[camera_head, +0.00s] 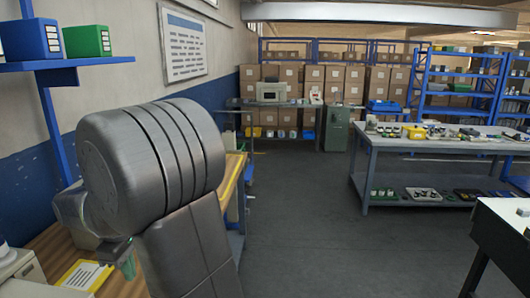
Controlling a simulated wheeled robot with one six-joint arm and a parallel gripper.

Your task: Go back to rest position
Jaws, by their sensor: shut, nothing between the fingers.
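My arm fills the left of the head camera view, with a large dark grey ribbed joint and a link running down to the bottom edge. The arm hides part of the bench and most of the wrist.
A grey table (440,143) with several items stands right, and a white-topped table (505,215) lower right. Racks of cardboard boxes (340,83) line the back. The dark floor (320,220) between is clear.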

